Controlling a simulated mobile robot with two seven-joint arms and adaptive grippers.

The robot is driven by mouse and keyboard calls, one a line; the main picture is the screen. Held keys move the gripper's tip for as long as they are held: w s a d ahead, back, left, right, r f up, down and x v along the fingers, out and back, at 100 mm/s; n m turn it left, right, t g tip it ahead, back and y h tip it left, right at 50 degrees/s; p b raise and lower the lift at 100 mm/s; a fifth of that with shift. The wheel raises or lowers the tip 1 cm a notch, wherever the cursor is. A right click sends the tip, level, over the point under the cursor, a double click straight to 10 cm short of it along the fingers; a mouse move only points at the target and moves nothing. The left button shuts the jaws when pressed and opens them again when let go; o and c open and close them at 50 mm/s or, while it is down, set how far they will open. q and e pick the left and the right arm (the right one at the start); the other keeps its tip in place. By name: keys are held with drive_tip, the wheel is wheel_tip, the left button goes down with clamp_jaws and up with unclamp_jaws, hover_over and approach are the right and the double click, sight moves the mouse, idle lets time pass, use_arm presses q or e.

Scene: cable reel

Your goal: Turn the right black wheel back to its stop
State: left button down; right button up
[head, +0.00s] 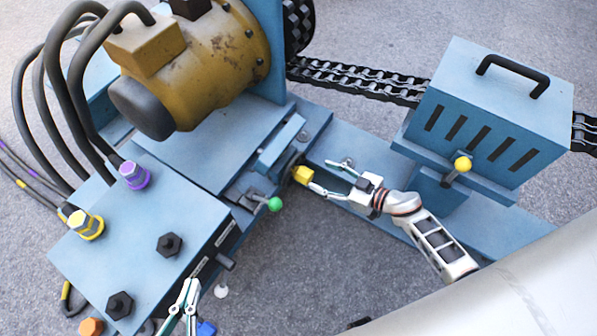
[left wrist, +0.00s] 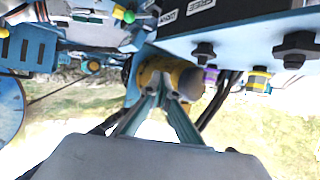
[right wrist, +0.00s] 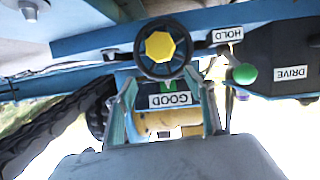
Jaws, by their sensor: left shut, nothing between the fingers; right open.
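A black wheel (right wrist: 136,52) with a yellow faceted hub (right wrist: 160,46) shows in the right wrist view, beyond my right gripper (right wrist: 167,90). In the head view a yellow block-like part (head: 302,175) sits just left of my open right gripper (head: 322,176); no black rim is clear there. My right fingers are spread and empty; contact with the wheel cannot be told. Two black hexagonal knobs (head: 168,244) (head: 120,304) stand on the blue box. My left gripper (head: 190,285) is shut and empty beside the box's front edge; it also shows in the left wrist view (left wrist: 168,92).
A green-knobbed lever (head: 274,204) stands left of my right gripper. A slotted blue housing (head: 500,110) with a yellow-knobbed lever (head: 462,164) is at the right. A yellow motor (head: 215,55) and thick cables are at upper left. Grey floor (head: 330,270) is open in front.

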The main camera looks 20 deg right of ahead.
sight(311, 178)
drive_tip(key=shift+g, duration=0.5)
drive_tip(key=f, duration=0.4)
drive_tip(key=shift+s+b, duration=0.2)
drive_tip(key=shift+b, duration=0.15)
drive_tip(key=shift+w+a, duration=0.15)
drive_tip(key=shift+w, duration=0.05)
drive_tip(key=b+x, duration=0.3)
drive_tip(key=x, duration=0.3)
drive_tip(key=shift+w+a+f, duration=0.15)
drive_tip(key=shift+a+f, duration=0.05)
drive_tip(key=shift+w+a+r, duration=0.1)
drive_tip(key=shift+w+a, duration=0.1)
drive_tip(key=shift+w, duration=0.2)
use_arm(q)
drive_tip(key=d+n, duration=0.1)
drive_tip(key=s+d+n, duration=0.1)
drive_tip(key=d+f+n, duration=0.1)
drive_tip(key=d, duration=0.1)
drive_tip(key=shift+s+f+h, duration=0.1)
drive_tip(key=shift+s+h, duration=0.05)
drive_tip(key=shift+h, duration=0.25)
use_arm(e)
drive_tip(key=shift+c, duration=0.5)
clamp_jaws()
